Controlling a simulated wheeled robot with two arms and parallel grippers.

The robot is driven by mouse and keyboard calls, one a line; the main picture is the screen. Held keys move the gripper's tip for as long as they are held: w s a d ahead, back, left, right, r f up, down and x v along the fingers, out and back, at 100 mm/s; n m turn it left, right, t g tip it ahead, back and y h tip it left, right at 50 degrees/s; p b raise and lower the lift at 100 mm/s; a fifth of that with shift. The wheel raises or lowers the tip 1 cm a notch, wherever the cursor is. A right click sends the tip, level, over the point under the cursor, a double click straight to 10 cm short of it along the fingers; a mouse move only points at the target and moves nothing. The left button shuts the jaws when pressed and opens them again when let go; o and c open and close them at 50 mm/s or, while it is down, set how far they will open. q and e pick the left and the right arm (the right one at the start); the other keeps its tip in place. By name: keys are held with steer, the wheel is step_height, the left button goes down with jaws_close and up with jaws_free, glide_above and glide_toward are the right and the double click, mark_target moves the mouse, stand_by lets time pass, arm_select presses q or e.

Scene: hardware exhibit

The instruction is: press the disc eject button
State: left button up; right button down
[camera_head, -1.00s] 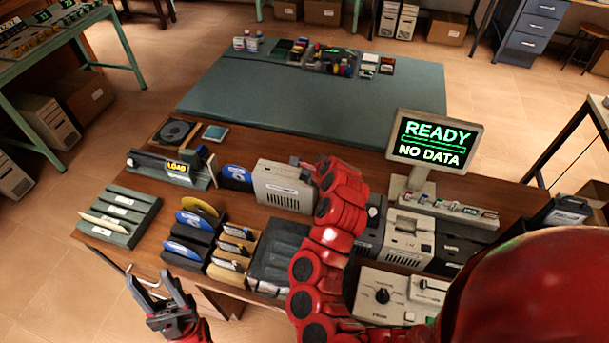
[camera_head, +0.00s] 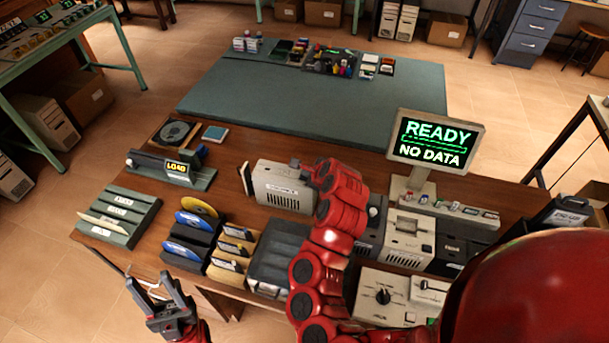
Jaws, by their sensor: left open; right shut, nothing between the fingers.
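I cannot make out an eject button. My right arm reaches over the drive's right side. My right gripper (camera_head: 296,162) is mostly hidden by the arm, and its tip shows small and dark at the drive's top edge; I cannot tell whether it touches. My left gripper (camera_head: 152,283) is open and empty in front of the desk's left front edge. A screen (camera_head: 435,141) reads READY, NO DATA.
A loader unit (camera_head: 172,170) with a LOAD display stands left of the drive. Blue discs in a dark rack (camera_head: 188,240), a slotted tray (camera_head: 118,214) and card holders (camera_head: 232,250) fill the front. Grey units (camera_head: 407,238) stand to the right. A green mat (camera_head: 300,105) lies behind.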

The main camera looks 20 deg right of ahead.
steer(key=shift+r+p, duration=0.55)
steer(key=shift+r, duration=0.25)
steer(key=shift+r+p, duration=1.7)
steer(key=shift+r, duration=0.9)
steer(key=shift+f, duration=0.1)
